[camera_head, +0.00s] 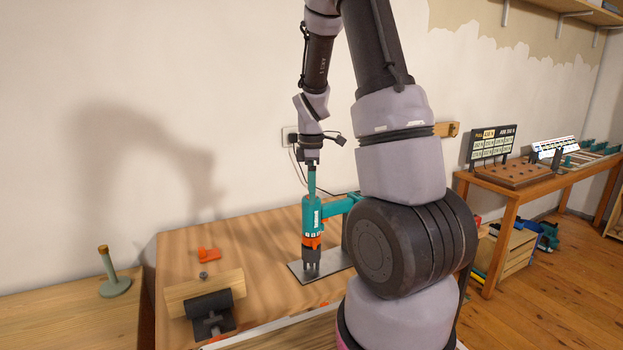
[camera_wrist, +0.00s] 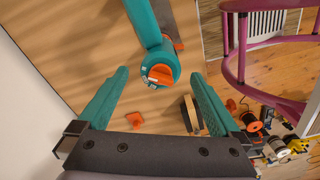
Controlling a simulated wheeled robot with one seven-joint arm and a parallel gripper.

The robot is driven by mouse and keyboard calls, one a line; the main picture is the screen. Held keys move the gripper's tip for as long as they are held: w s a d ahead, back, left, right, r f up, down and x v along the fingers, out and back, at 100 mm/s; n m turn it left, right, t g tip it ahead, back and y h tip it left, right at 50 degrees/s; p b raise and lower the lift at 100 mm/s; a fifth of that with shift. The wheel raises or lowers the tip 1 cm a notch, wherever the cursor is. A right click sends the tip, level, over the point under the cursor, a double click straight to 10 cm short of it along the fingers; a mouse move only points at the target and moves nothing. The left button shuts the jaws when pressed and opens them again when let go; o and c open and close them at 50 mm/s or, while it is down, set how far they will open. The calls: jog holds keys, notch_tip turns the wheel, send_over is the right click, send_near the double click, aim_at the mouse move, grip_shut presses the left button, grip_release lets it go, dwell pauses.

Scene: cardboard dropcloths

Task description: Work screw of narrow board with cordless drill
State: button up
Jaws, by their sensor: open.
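The cordless drill (camera_head: 313,217), teal with orange parts, stands nose down on a grey metal plate (camera_head: 299,274) on the wooden table. In the wrist view the drill (camera_wrist: 146,22) shows its round end between and just ahead of the fingertips. My gripper (camera_head: 312,195) is above the drill, with its teal fingers open; in the wrist view the fingers (camera_wrist: 160,75) are spread on either side. Whether they touch the drill I cannot tell. The narrow board (camera_head: 185,297) is held in a dark vise (camera_head: 213,327) at the table's front left. A dark screw (camera_head: 203,275) shows at its top edge.
An orange piece (camera_head: 208,255) lies behind the board. A green post on a round base (camera_head: 112,280) stands on the left bench. A workbench (camera_head: 505,190) with a perforated wooden block is at right. My arm hides the table's right side.

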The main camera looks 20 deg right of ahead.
aim_at(311, 209)
notch_tip(311, 209, down, 7)
jog(key=shift+f, duration=0.1)
dwell(0.3)
grip_shut()
jog(key=c, duration=1.1)
grip_release()
jog(key=c, duration=2.1)
grip_release()
jog(key=c, duration=1.6)
grip_release()
jog(key=shift+r, duration=0.25)
jog(key=c, duration=1.6)
grip_release()
jog(key=shift+r, duration=5.3)
jog(key=c, duration=1.6)
grip_release()
